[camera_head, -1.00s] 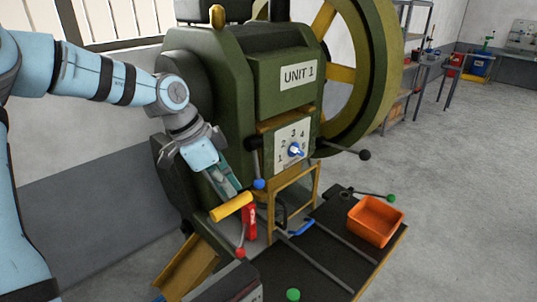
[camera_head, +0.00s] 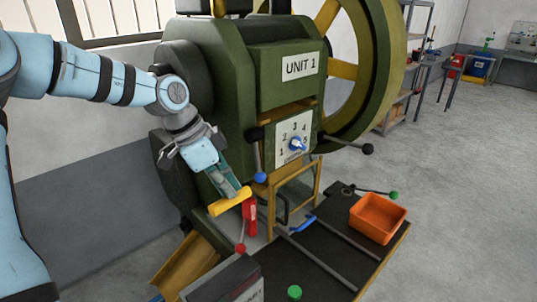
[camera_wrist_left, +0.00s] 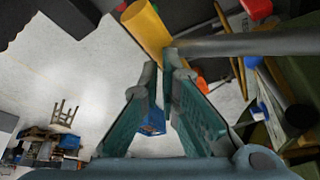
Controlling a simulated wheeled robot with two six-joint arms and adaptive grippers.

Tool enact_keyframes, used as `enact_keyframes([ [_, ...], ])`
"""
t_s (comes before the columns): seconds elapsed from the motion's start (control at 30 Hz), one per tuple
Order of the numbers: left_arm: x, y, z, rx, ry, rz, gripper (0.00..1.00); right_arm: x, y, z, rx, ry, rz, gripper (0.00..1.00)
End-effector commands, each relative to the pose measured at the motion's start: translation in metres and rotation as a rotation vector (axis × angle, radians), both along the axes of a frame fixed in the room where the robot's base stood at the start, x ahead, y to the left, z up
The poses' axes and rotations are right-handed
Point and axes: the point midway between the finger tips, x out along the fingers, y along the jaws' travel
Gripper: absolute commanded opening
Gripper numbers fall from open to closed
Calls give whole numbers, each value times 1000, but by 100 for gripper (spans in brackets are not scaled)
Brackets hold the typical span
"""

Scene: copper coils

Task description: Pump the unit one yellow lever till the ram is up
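The green press marked UNIT 1 (camera_head: 301,66) stands in the middle of the head view. Its yellow lever (camera_head: 230,201) sticks out low at the front left as a thick, slanting handle. My left gripper (camera_head: 238,190) reaches down to this handle from above left. In the left wrist view its fingertips (camera_wrist_left: 160,64) are a narrow gap apart and close about the near end of the yellow lever (camera_wrist_left: 146,27). The fingers partly hide that end. I cannot make out the ram. My right gripper is not in view.
A red handle (camera_head: 249,215) and a red knob (camera_head: 240,248) are close beside the lever. An orange bin (camera_head: 377,219) stands on the dark table. A numbered dial (camera_head: 296,144) is on the press. Open floor lies right.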

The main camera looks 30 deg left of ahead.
Motion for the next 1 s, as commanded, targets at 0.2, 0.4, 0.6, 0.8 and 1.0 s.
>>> enact_keyframes([
  [0.2, -2, -2, -1, -4, 10, -2, 0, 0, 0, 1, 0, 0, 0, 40],
  [0.4, -1, 0, -11, -5, 11, -2, 0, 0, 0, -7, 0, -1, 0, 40],
  [0.6, 1, 8, -36, -6, 12, -2, 0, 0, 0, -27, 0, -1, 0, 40],
  [0.8, 3, 16, -54, -5, 13, 0, 0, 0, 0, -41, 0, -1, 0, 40],
  [1.0, 3, 18, -53, -4, 12, -1, 0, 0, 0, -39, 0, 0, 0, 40],
])
